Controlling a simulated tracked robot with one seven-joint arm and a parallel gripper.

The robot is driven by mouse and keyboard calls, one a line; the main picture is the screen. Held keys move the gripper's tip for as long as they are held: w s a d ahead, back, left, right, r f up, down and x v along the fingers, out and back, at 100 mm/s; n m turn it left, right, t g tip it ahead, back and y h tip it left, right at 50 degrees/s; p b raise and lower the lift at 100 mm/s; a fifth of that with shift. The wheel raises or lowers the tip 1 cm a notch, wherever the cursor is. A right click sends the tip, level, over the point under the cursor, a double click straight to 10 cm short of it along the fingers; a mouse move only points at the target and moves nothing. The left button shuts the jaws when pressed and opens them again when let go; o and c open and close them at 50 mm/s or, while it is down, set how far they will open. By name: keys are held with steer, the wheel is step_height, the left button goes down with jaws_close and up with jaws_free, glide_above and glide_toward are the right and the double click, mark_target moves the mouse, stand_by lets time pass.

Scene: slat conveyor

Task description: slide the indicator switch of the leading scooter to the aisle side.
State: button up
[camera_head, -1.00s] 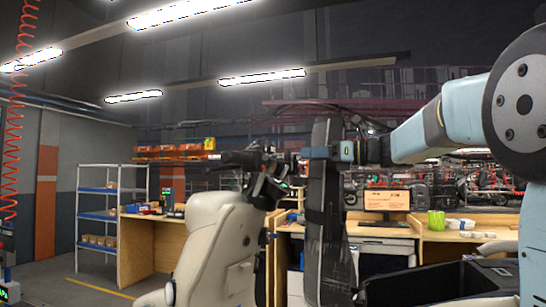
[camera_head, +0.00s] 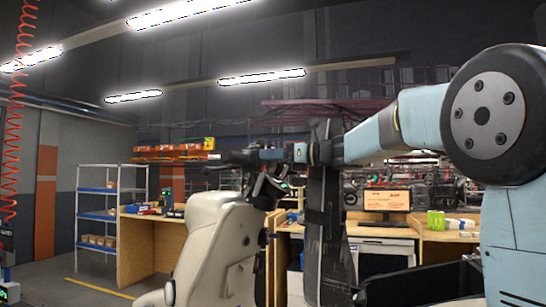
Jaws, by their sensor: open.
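My gripper (camera_head: 258,154) reaches in from the right at handlebar height. It is small and dark against the handlebar, and its jaws are open. It overlaps the bar's right part in the picture; I cannot tell whether it touches. The indicator switch is too small to make out.
A black upright post (camera_head: 325,215) stands right of the scooter, behind my arm. Wooden workbenches (camera_head: 150,245), a monitor (camera_head: 387,200) and a blue-shelved rack (camera_head: 98,215) stand further back. A red coiled hose (camera_head: 13,120) hangs at far left. The floor at left is clear.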

steer(key=shift+c, duration=0.4)
jaws_close()
steer(key=shift+d, duration=0.1)
